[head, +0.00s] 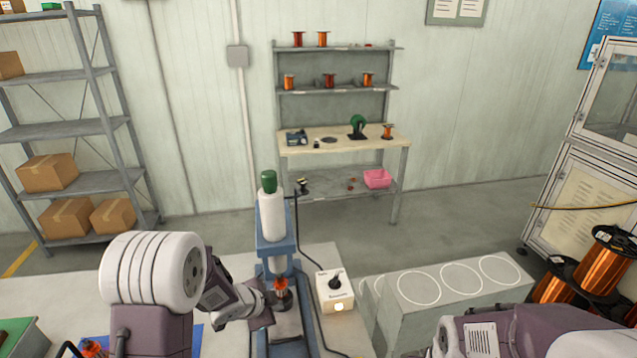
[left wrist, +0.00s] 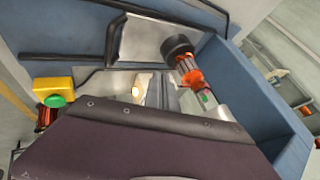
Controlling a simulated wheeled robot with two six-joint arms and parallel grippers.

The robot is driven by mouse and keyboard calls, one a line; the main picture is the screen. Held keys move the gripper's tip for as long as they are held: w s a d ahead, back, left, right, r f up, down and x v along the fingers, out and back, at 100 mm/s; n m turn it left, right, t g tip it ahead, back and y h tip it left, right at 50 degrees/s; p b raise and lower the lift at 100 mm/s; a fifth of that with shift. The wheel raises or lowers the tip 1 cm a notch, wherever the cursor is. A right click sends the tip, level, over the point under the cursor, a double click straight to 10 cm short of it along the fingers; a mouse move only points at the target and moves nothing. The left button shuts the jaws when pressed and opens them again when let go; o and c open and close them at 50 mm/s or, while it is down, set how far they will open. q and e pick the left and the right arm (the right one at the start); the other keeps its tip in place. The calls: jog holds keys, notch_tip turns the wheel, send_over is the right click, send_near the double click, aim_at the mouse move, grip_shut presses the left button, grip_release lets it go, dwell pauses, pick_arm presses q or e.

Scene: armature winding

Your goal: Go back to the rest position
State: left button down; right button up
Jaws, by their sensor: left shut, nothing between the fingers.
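My left gripper (head: 264,304) is low at the press, just left of the armature. It is shut and empty, but its fingertips are partly hidden. The press (head: 271,214) has a blue frame and a white cylinder with a green cap. An armature with orange winding (head: 281,286) stands upright under the press's ram. It also shows in the left wrist view (left wrist: 190,75), against a dark round part, beyond the purple gripper body (left wrist: 140,140). My right arm (head: 530,335) shows at the bottom right; its gripper is out of view.
A white control box (head: 335,290) with a black knob and a lit yellow button stands right of the press. A grey block with white circles (head: 445,290) is farther right. Copper wire spools (head: 605,265) stand at the right edge. A shelved workbench (head: 340,140) is at the back wall.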

pick_arm(q)
notch_tip(320, 180, up, 7)
jog(key=s+n+t+y, duration=0.1)
jog(key=n, duration=0.1)
jog(key=s+f+n+g+y, duration=0.1)
jog(key=s+f+n+g, duration=0.1)
jog(key=s+n, duration=0.4)
jog(key=s+a+f+n+g, duration=0.1)
jog(key=s+n+g, duration=0.3)
jog(key=s, duration=0.9)
jog(key=shift+s+a+f+n+g+y, duration=0.35)
jog(key=shift+f+n, duration=0.3)
jog(key=shift+n, duration=0.45)
